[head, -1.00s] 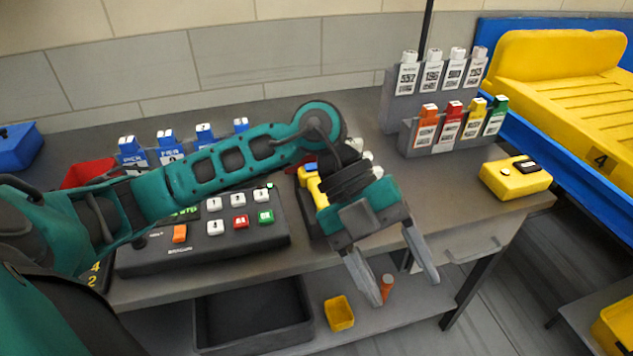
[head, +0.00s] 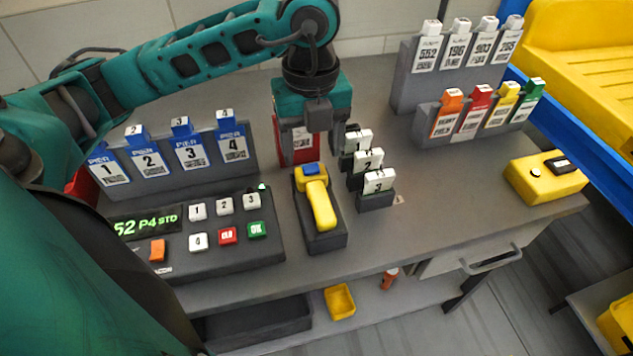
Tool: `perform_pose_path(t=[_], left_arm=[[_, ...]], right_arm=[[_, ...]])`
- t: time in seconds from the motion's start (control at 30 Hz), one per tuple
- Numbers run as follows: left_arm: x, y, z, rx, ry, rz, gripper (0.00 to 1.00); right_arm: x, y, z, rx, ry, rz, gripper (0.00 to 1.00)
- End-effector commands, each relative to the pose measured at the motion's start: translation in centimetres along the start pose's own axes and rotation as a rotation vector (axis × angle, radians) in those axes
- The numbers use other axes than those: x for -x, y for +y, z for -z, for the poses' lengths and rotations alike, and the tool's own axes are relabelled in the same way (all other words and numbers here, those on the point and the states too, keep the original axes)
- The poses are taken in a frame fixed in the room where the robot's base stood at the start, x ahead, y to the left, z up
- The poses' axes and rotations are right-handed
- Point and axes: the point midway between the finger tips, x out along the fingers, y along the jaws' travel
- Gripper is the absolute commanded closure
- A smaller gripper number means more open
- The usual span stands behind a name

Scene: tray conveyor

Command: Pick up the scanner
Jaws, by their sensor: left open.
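The scanner (head: 322,205) is yellow with a blue top. It lies in a dark cradle (head: 325,241) on the bench, in the middle of the head view. My left gripper (head: 313,132) is just behind the scanner in the picture, apart from it. Its fingers are mostly hidden behind its own body, and nothing shows held in it. The gripper is open. My right gripper is not in view.
A keypad console (head: 185,252) is left of the cradle, with blue pier cards (head: 190,153) behind it. White-topped tags (head: 377,182) stand close on the right. Behind the gripper is a red item (head: 284,148). A yellow box (head: 545,178) sits far right; bench between is mostly clear.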

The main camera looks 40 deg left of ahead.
Motion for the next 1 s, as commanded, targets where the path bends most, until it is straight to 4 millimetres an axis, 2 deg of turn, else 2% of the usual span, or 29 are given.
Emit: perform_pose_path(t=[0.03, 0.2, 0.47, 0.7, 1.0], left_arm=[[-1.2, 0.1, 0.0, 0.002, 0.003, -0.004, 0.34], [-4.0, 0.0, 0.0, 0.0, 0.003, -0.002, 0.34], [-6.0, -0.3, 0.0, -0.001, 0.003, 0.0, 0.34], [-9.5, -0.7, -0.1, 0.0, 0.003, -0.001, 0.34], [-10.2, -0.7, -0.1, -0.001, 0.001, 0.002, 0.34]], right_arm=[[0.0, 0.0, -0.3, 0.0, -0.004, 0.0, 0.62], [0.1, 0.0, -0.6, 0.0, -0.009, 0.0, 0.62], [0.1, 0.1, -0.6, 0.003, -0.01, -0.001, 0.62], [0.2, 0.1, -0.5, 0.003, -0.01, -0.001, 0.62], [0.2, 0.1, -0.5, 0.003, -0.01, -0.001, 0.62]])
